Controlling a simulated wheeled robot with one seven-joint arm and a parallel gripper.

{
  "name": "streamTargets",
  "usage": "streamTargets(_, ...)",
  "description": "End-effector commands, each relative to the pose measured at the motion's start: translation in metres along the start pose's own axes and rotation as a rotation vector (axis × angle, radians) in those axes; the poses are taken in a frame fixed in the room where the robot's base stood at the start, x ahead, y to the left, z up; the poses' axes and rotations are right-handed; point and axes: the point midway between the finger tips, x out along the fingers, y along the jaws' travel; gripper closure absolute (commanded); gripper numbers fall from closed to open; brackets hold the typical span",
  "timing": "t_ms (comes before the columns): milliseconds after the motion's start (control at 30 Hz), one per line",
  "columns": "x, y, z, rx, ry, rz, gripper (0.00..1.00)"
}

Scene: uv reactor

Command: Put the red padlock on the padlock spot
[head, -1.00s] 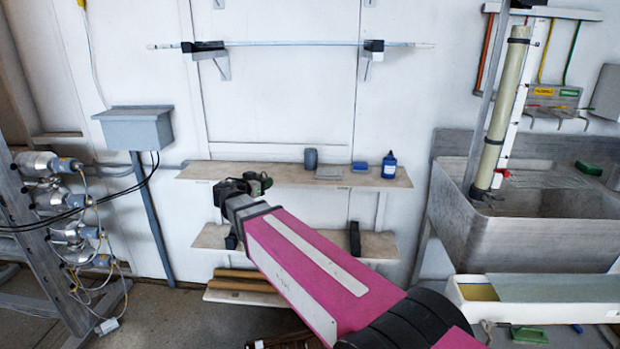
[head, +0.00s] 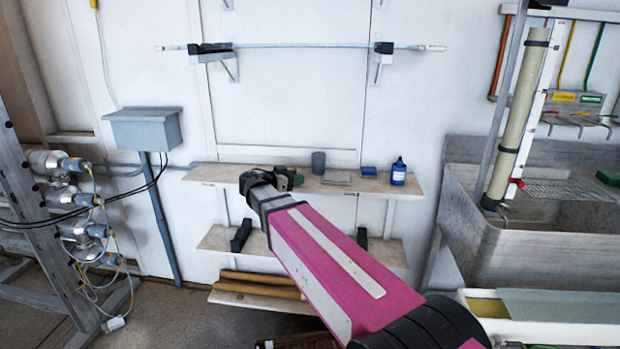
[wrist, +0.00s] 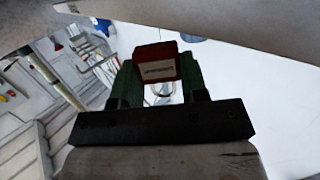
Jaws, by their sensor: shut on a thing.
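The red padlock (wrist: 157,62) with a pale label shows in the wrist view between the two green fingers of my gripper (wrist: 160,82). My gripper is shut on it, and its metal shackle points back toward the black palm. In the head view my gripper (head: 290,179) is at the front of the upper wooden shelf (head: 228,173), left of the grey cup. The padlock is hidden there, and I cannot make out a marked padlock spot in either view.
A lower shelf (head: 385,252) lies beneath. A grey sink (head: 475,215) is at the right.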

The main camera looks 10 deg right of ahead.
Motion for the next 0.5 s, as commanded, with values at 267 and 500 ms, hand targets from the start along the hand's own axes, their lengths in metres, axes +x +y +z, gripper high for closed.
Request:
streamTargets(267,0.033,-0.001,-0.005,0.000,0.001,-0.001,0.85)
streamTargets(500,0.054,-0.001,-0.008,0.001,0.001,0.000,0.85)
